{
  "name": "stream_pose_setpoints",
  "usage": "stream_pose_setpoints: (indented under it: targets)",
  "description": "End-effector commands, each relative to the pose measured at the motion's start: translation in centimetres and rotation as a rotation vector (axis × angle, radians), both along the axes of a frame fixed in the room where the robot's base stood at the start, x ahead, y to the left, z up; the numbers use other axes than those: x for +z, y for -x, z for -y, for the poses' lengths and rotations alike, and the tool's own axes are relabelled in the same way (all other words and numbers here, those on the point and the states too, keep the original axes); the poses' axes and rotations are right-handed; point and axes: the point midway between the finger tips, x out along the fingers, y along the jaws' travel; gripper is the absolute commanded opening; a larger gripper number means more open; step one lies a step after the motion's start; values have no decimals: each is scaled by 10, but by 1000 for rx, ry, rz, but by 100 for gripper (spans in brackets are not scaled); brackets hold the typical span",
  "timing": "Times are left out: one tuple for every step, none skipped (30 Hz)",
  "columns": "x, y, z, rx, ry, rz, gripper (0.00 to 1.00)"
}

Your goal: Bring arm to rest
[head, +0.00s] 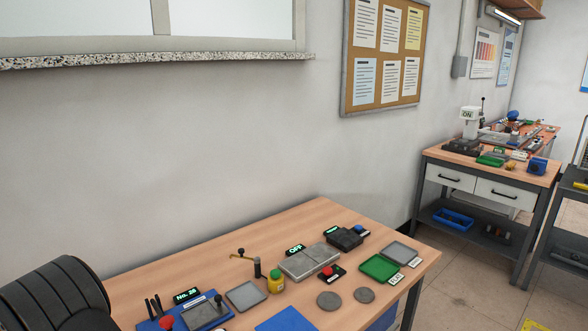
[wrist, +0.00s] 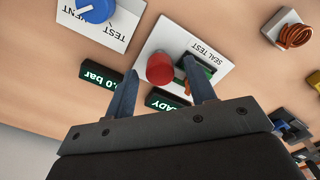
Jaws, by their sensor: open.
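My gripper (wrist: 161,66) shows in the wrist view with its two blue-grey fingers apart and nothing held between them. Its fingers point towards a white panel marked SEAL TEST (wrist: 205,50). A round red button (wrist: 160,68) on that panel appears between the fingertips. The right finger overlaps a dark green part of the panel. I cannot tell whether either finger touches anything. The gripper does not show in the head view.
In the wrist view, a blue knob (wrist: 96,9) is at upper left, small displays reading bar (wrist: 98,83) and READY (wrist: 168,103) lie near the fingers, and a copper coil (wrist: 297,36) is at right. The head view shows a cluttered wooden bench (head: 318,215) and another bench (head: 545,170).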

Motion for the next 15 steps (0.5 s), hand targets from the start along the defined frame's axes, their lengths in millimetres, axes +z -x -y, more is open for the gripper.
stream_pose_setpoints:
  targets:
    - [2, 0, 0, 0, -1, 0, 50]
    - [4, 0, 0, 1, -1, 1, 50]
    - [7, 0, 0, 2, -1, 1, 50]
    - [10, 0, 0, 2, -1, 1, 50]
    - [13, 0, 0, 3, -1, 1, 50]
    - [19, 0, -1, 2, -2, 1, 50]
    - [24, 0, -1, 2, -3, 1, 50]
    - [30, 0, -1, 2, -4, 1, 50]
    - [37, 0, -1, 2, -3, 1, 50]
    - [44, 0, -1, 2, -4, 2, 50]
    - [50, 0, -1, 2, -4, 2, 50]
    - [58, 0, -1, 2, -4, 2, 50]
    - [64, 0, -1, 2, -4, 2, 50]
    - [70, 0, -1, 2, -3, 1, 50]
    - [78, 0, -1, 3, -4, 2, 50]
